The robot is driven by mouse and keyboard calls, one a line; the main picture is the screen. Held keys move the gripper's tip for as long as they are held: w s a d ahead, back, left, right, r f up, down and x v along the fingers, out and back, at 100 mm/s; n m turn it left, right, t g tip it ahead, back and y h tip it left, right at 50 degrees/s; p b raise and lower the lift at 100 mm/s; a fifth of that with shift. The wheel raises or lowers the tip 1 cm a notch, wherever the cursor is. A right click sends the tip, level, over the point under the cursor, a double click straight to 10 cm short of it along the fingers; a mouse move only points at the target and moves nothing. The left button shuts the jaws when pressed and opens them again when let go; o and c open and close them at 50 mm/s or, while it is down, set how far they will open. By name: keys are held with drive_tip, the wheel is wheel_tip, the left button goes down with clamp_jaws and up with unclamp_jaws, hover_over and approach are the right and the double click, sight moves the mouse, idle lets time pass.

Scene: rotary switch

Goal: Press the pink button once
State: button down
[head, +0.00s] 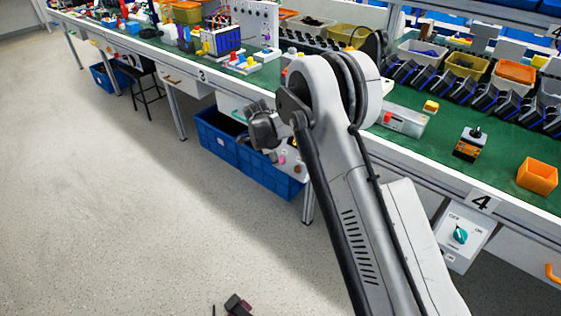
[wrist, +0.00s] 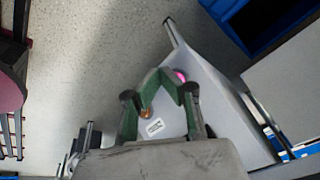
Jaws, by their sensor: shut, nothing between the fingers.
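The pink button (wrist: 180,76) shows in the wrist view just beyond my gripper (wrist: 166,74), on a pale panel (wrist: 215,100). The green fingers are shut with their tips together and hold nothing. The right finger partly covers the button. The tips are close to the button, but I cannot tell whether they touch it. In the head view the pink button (head: 282,160) is a small spot on the panel below the workbench edge, beside the dark end of my arm. The fingertips are not clear there.
An orange-brown knob (wrist: 146,112) and a white label (wrist: 154,126) show between the fingers. Blue crates (head: 222,135) stand under the green-topped workbench (head: 400,150). A rotary switch box (head: 461,236) hangs at the right. The floor at the left is clear.

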drive_tip(key=shift+w+d+f, duration=0.15)
drive_tip(key=shift+w, duration=0.05)
drive_tip(key=shift+w+d+f+b, duration=0.2)
drive_tip(key=shift+w+d+b, duration=0.1)
drive_tip(key=shift+b, duration=0.05)
idle(0.9)
drive_tip(key=shift+s+a, duration=0.1)
drive_tip(key=shift+s+a+r, duration=0.35)
drive_tip(key=shift+s+r, duration=0.05)
drive_tip(key=shift+s, duration=0.1)
idle(0.4)
drive_tip(key=s+a+r, duration=0.2)
drive_tip(key=s+a, duration=0.1)
drive_tip(key=shift+s+r+p, duration=0.15)
drive_tip(key=shift+r+p, duration=0.1)
drive_tip(key=shift+p, duration=0.05)
idle(0.9)
